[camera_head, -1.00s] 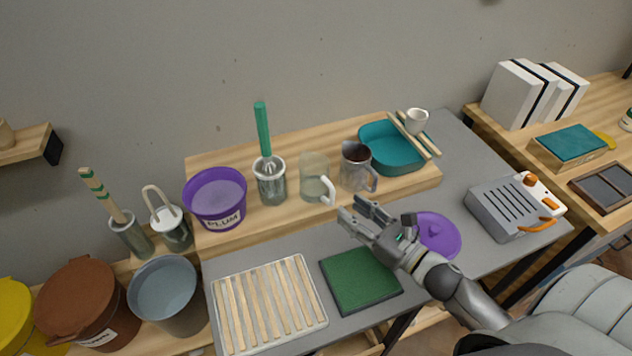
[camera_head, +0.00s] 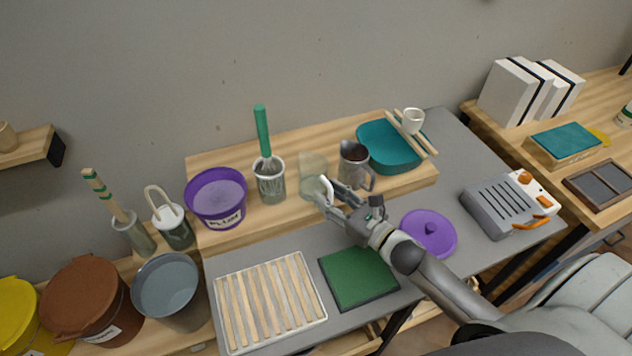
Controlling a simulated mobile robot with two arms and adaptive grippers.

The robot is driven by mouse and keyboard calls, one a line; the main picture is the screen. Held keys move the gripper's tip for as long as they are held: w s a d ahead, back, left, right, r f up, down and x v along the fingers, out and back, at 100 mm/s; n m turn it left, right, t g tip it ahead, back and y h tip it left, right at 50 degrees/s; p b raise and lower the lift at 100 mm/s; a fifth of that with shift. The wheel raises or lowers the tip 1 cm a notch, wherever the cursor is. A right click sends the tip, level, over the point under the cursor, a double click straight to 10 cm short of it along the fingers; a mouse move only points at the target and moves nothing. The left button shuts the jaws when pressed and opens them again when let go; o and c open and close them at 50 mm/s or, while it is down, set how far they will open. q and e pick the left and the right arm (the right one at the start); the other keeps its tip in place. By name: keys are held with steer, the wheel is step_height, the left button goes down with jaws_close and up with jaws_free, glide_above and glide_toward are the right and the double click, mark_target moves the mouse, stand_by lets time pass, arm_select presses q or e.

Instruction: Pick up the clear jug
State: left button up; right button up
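The clear jug (camera_head: 312,166) stands on the raised wooden shelf, between the jar with the green-handled whisk and a grey metal jug. Its pale handle (camera_head: 326,187) points toward the front right. My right gripper (camera_head: 322,194) has reached the handle from the front right. Its fingers look spread, with the handle at or between the tips; I cannot tell whether they touch it. The fingers partly hide the jug's lower part. My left gripper is not in view.
The grey metal jug (camera_head: 354,164) stands close on the right, just behind my fingers. The whisk jar (camera_head: 270,184) and purple bucket (camera_head: 215,194) are on the left. A teal basin (camera_head: 390,149) is farther right.

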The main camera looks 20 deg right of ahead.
jaws_close()
stand_by(0.4)
steer(key=shift+r, duration=0.15)
steer(key=shift+r+b, duration=0.35)
steer(key=shift+r, duration=0.85)
steer(key=s+a+r+b, duration=0.1)
steer(key=s+a+r, duration=0.5)
steer(key=s+r, duration=0.4)
steer(key=shift+s+a+r, duration=0.15)
steer(key=shift+s, duration=1.05)
